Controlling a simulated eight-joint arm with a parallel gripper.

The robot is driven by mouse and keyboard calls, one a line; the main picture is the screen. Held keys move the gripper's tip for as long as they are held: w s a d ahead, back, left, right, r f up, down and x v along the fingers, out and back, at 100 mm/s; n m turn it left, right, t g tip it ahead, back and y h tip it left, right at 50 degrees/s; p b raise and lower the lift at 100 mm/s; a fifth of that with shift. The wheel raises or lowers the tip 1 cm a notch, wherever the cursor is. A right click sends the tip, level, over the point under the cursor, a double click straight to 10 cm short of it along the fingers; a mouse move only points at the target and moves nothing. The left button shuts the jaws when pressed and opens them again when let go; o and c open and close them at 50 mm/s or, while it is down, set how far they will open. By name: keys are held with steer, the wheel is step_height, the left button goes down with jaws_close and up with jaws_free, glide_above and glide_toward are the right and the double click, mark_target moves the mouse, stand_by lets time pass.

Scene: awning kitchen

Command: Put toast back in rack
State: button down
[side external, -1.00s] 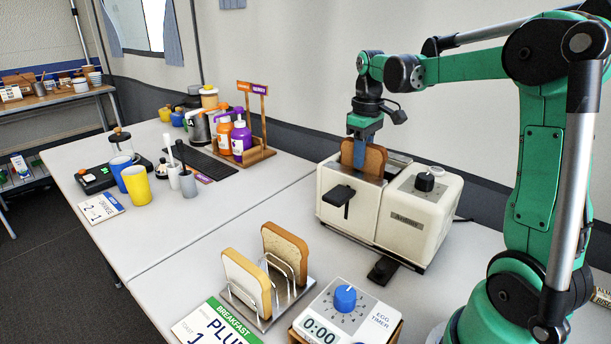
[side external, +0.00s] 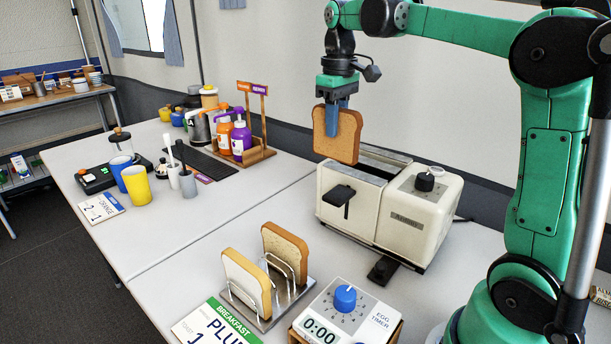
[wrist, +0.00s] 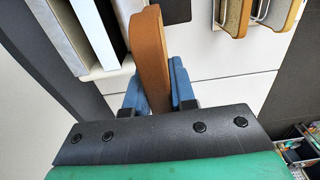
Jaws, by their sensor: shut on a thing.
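My gripper (side external: 337,104) is shut on a slice of toast (side external: 336,144) and holds it upright above the left end of the cream toaster (side external: 400,213). In the wrist view the toast (wrist: 150,60) stands between the blue fingers of my gripper (wrist: 155,90). The wire toast rack (side external: 271,301) stands on the table in front of the toaster. It holds a pale slice (side external: 245,281) at its left and a browner slice (side external: 285,250) at its back right, with a gap between them. In the wrist view the rack's slices show at the top right.
An egg timer (side external: 345,312) stands right of the rack, and a breakfast card (side external: 217,323) lies at its left. The toaster lever (side external: 337,197) juts out toward the rack. Bottles (side external: 232,138), a yellow cup (side external: 136,185) and shakers stand further left. The table between toaster and rack is clear.

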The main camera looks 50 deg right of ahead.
steer(key=a+f, duration=0.4)
steer(key=a, duration=0.5)
steer(key=a+f, duration=0.4)
steer(key=a, duration=0.6)
steer(key=shift+s+d+f, duration=0.1)
steer(key=shift+d+f, duration=0.05)
steer(key=shift+f, duration=2.1)
steer(key=shift+s+d+f, duration=0.1)
steer(key=shift+f, duration=2.1)
steer(key=shift+c, duration=2.1)
jaws_free()
